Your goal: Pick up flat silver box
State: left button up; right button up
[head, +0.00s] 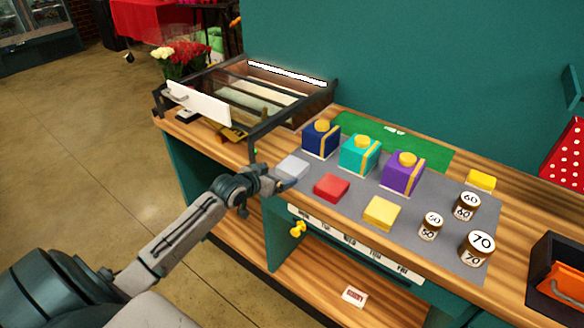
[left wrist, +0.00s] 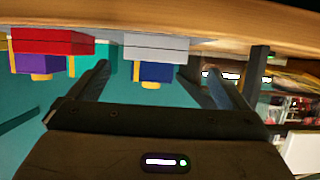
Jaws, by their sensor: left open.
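The flat silver box (head: 292,166) lies on the grey mat (head: 452,205) near its left end, in front of the dark blue gift box (head: 320,141). My left gripper (head: 280,183) is just in front of it at the counter's front edge, open. The left wrist view is upside down. There the silver box (left wrist: 157,47) shows ahead, between the two spread fingers (left wrist: 150,75), and nothing is gripped. In the head view the gripper hides part of the box's near side. I cannot tell whether the fingers touch it. My right gripper is not in view.
A flat red box (head: 331,188) lies right of the silver box, and a yellow one (head: 382,213) farther right. Teal (head: 359,155) and purple (head: 403,173) gift boxes stand behind. Several numbered jars (head: 477,248) are at the right. A dark-framed case (head: 250,95) stands left.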

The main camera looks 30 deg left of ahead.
aim_at(286, 171)
pick_arm(q)
jog(key=shift+x, duration=1)
jog(key=shift+w+d, duration=0.2)
jog(key=shift+d, duration=0.1)
jog(key=shift+w+p, duration=0.35)
jog(key=shift+p, duration=0.15)
jog(key=p+x, duration=0.1)
jog(key=x, duration=0.2)
jog(key=shift+w+f, duration=0.15)
jog(key=shift+w+d+f, duration=0.1)
jog(key=shift+w+f, duration=0.15)
jog(key=shift+w, duration=0.15)
jog(key=shift+s, duration=0.1)
jog(key=shift+c, duration=1.3)
jog(key=c, duration=0.9)
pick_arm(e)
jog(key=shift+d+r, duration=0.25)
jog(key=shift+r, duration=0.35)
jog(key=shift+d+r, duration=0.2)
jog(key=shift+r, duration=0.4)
